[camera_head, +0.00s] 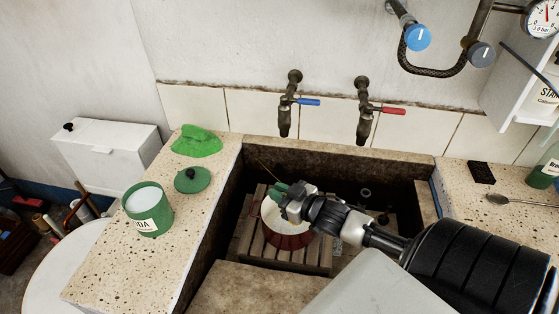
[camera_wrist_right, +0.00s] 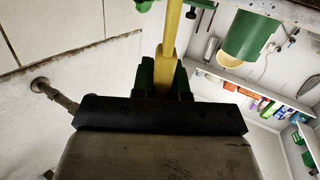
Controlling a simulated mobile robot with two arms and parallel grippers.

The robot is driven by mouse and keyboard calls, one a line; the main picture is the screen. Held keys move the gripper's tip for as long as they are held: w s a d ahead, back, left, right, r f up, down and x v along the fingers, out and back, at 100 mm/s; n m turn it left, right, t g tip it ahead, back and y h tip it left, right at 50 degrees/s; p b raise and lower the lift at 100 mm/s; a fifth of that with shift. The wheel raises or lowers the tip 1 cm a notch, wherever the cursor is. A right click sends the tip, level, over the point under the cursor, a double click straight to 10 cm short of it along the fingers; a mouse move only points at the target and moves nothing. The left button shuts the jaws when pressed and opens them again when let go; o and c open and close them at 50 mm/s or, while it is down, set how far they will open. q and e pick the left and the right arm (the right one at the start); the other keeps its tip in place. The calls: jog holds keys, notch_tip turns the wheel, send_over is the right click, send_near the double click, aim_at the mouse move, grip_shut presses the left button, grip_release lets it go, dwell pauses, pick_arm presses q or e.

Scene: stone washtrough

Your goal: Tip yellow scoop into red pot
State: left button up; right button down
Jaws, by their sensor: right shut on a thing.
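The red pot (camera_head: 290,241) stands on wooden slats inside the stone trough, with a pale interior. My right gripper (camera_head: 277,191) is over the pot, reaching in from the right and covering part of its rim. In the right wrist view, its green fingers (camera_wrist_right: 165,78) are shut on the yellow handle of the scoop (camera_wrist_right: 172,35). The scoop's bowl cannot be made out in either view, so its tilt and any contents cannot be told. My left gripper is not in view.
A green soda tub (camera_head: 148,212), its green lid (camera_head: 193,179) and a green cloth (camera_head: 198,141) are on the left ledge. Two taps (camera_head: 284,118) (camera_head: 364,126) overhang the trough's back. A dark block (camera_head: 481,172) and a metal spoon (camera_head: 497,199) lie on the right ledge.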

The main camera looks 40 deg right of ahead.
jog(key=w+g+p, duration=0.1)
jog(key=a+p, duration=0.1)
jog(key=p, duration=0.1)
jog(key=shift+w+a+f+n+g+h, duration=0.15)
jog(key=shift+w+f+n+g+h, duration=0.15)
jog(key=shift+w+n+g+h, duration=0.1)
dwell(0.5)
jog(key=w+p, duration=0.1)
jog(key=a+f+g+p, duration=0.1)
jog(key=p, duration=0.1)
jog(key=shift+w+a+f+n+g+h, duration=0.1)
jog(key=shift+w+a+n+g+h, duration=0.1)
jog(key=shift+w+n+g+h, duration=0.15)
